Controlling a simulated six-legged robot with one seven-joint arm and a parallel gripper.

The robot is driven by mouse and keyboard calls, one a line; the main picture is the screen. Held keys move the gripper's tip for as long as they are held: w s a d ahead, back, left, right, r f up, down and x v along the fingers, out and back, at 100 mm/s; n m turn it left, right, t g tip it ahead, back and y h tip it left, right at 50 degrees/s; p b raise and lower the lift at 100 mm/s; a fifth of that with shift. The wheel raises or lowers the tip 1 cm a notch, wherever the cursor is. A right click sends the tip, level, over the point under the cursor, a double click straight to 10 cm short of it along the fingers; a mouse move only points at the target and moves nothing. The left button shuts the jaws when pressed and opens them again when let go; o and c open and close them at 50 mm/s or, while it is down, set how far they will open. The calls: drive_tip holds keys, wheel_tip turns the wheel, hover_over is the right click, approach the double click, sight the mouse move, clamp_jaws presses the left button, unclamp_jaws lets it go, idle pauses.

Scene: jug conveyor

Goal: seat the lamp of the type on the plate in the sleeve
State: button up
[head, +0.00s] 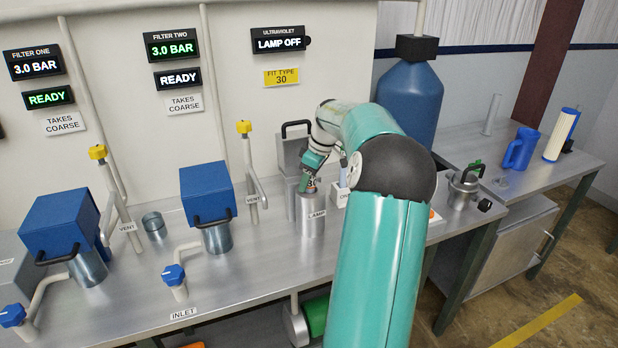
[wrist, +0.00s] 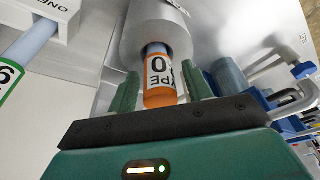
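The yellow plate (head: 282,77) reads FIT TYPE 30. The sleeve (head: 313,222) is a grey upright cylinder labelled LAMP on the bench; its mouth end shows in the wrist view (wrist: 158,22). A lamp (wrist: 160,84) with an orange-edged end label stands partly inside the sleeve mouth, its end sticking out. The label shows "YPE" and a 0; the other digit is hidden. My gripper (head: 308,184) is over the sleeve top. In the wrist view my gripper's green fingers (wrist: 160,88) are on either side of the lamp end, with narrow gaps visible, so it looks open.
A white holder (wrist: 45,12) marked ONE holds another lamp (wrist: 32,40) with a green-edged label, close beside the sleeve. A vent pipe (head: 252,170) and a blue-topped filter (head: 207,192) stand left. A metal jug (head: 462,190) stands right. The display (head: 279,43) reads LAMP OFF.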

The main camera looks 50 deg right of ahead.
drive_tip(key=a+v, duration=0.1)
drive_tip(key=v, duration=1.1)
drive_tip(key=w+a+r+h, duration=0.1)
drive_tip(key=w+a, duration=0.1)
drive_tip(key=a, duration=1.2)
drive_tip(key=w+a+r+h, duration=0.1)
drive_tip(key=w+a+r, duration=0.1)
drive_tip(key=a, duration=1.2)
drive_tip(key=s+a+f+m, duration=0.1)
drive_tip(key=s+a+f, duration=0.1)
drive_tip(key=s+a, duration=0.3)
drive_tip(key=s+a+f+m+t, duration=0.1)
drive_tip(key=s+a+f, duration=0.2)
drive_tip(key=s+a, duration=0.2)
drive_tip(key=s+a+f+t+y, duration=0.1)
drive_tip(key=s+a+f, duration=0.2)
drive_tip(key=a, duration=0.7)
drive_tip(key=shift+s+a+f+m, duration=0.25)
drive_tip(key=shift+s+m, duration=0.15)
drive_tip(key=shift+s, duration=0.65)
drive_tip(key=shift+d, duration=0.2)
